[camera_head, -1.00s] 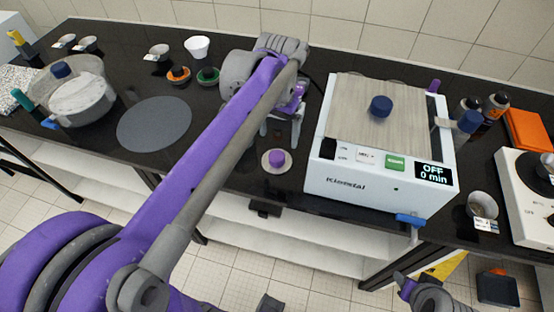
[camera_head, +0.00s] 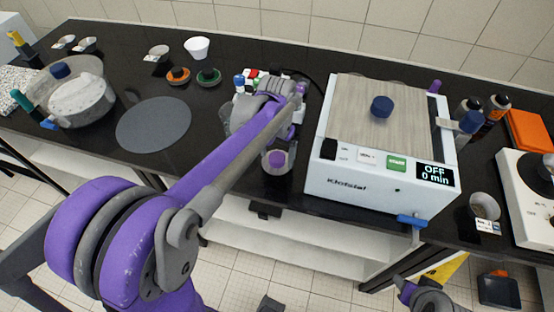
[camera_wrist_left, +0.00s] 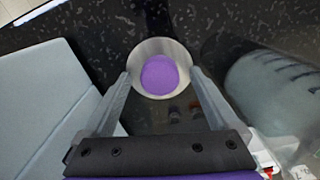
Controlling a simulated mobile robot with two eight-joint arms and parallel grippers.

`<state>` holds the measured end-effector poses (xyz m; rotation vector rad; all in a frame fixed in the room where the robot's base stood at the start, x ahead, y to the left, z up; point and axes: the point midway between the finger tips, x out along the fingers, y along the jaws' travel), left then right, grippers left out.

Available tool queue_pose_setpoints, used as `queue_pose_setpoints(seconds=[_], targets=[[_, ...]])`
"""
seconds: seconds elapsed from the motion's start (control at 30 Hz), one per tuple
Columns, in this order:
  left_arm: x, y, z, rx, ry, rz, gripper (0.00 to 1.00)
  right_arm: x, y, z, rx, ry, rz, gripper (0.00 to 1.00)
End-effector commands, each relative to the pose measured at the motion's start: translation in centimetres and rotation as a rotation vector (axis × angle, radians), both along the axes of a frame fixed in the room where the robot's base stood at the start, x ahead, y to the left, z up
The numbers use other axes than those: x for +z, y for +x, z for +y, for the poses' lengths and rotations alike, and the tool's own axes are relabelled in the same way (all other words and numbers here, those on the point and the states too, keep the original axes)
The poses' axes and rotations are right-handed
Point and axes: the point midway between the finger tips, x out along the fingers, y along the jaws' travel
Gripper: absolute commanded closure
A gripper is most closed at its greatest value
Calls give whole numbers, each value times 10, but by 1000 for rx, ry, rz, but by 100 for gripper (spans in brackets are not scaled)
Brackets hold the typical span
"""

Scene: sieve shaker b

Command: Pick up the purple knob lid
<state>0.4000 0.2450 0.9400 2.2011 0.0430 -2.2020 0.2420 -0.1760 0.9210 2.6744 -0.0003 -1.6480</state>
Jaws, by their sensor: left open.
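The purple knob lid (camera_head: 277,160), a pale round disc with a purple knob, is near the front edge of the black bench, left of the white shaker. In the left wrist view the lid (camera_wrist_left: 160,72) is centred between the fingertips. My left gripper (camera_head: 279,146) is open over the lid, one finger on each side in the left wrist view (camera_wrist_left: 161,84). No grip on the knob shows. Part of my right arm's end (camera_head: 430,295) shows at the bottom right; its jaws are not clear.
The white shaker (camera_head: 380,190) with a blue knob on top stands close right of the lid. A grey round mat (camera_head: 153,124) and a metal pan (camera_head: 85,95) are at left. Green (camera_head: 208,77) and orange (camera_head: 178,76) knob lids lie farther back.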

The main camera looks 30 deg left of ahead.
Motion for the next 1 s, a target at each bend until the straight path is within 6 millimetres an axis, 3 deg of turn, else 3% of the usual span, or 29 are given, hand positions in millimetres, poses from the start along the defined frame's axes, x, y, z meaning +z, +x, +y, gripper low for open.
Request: queue_pose_setpoints(seconds=[0.2,0.7,1.0], targets=[[0,0,0,0,0,0,8,0,0,0,0,0,0,51],[0,0,0,0,0,0,96,0,0,0,0,0,0,51],[7,0,0,0,0,0,96,1,0,0,0,0,-1,51]])
